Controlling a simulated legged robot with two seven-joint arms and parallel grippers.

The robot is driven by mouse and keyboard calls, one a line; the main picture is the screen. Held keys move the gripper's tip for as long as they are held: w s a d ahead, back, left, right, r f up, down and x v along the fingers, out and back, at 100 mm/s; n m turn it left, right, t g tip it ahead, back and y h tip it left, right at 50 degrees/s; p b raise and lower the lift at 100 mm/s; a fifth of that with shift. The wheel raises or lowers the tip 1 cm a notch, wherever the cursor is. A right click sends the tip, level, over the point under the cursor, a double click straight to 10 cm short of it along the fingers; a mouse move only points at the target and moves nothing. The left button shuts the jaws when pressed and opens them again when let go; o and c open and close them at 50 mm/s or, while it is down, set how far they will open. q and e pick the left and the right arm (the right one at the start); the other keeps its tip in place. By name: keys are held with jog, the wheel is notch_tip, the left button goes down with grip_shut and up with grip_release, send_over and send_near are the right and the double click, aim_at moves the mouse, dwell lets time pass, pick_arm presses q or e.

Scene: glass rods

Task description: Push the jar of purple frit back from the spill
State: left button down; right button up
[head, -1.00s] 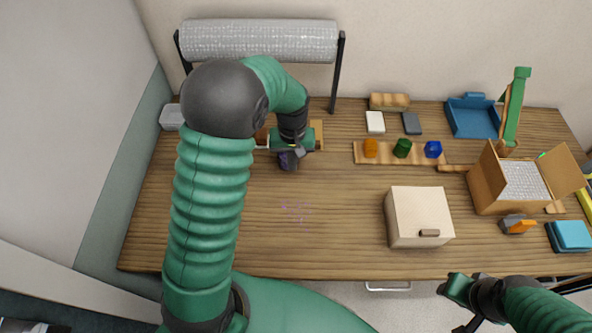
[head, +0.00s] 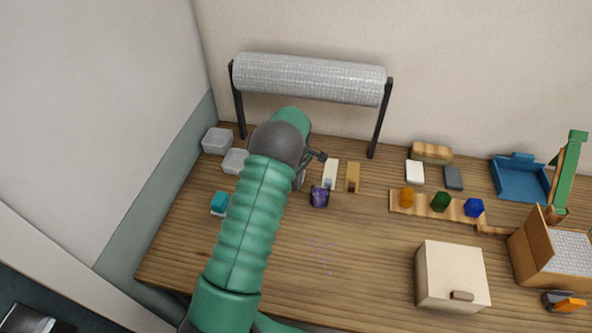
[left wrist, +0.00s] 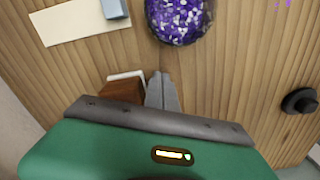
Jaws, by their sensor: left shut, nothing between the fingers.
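The jar of purple frit (head: 319,196) stands on the wooden table, behind the faint purple spill (head: 325,256) and apart from it. In the left wrist view the jar (left wrist: 178,18) is at the top, filled with purple and white grains. My right gripper is out of view.
A pale strip (head: 330,174) and a tan block (head: 353,177) lie close behind the jar. A cream box (head: 451,275) stands at right. The table around the spill is clear.

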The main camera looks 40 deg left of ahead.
aim_at(317, 193)
pick_arm(q)
jog(key=d, duration=0.3)
jog(key=shift+w+d+r+p, duration=0.25)
jog(key=shift+d+r+p, duration=0.05)
jog(key=shift+d+r, duration=0.1)
jog(key=shift+s+d, duration=0.1)
jog(key=shift+d, duration=0.3)
jog(key=shift+a+f, duration=0.2)
jog(key=shift+a, duration=0.15)
jog(key=shift+w+d+r+p, duration=0.1)
jog(key=shift+w+d+p, duration=0.1)
jog(key=shift+d, duration=0.85)
jog(key=shift+w+d+p, duration=0.1)
jog(key=shift+w+d, duration=0.05)
jog(key=shift+d, duration=0.85)
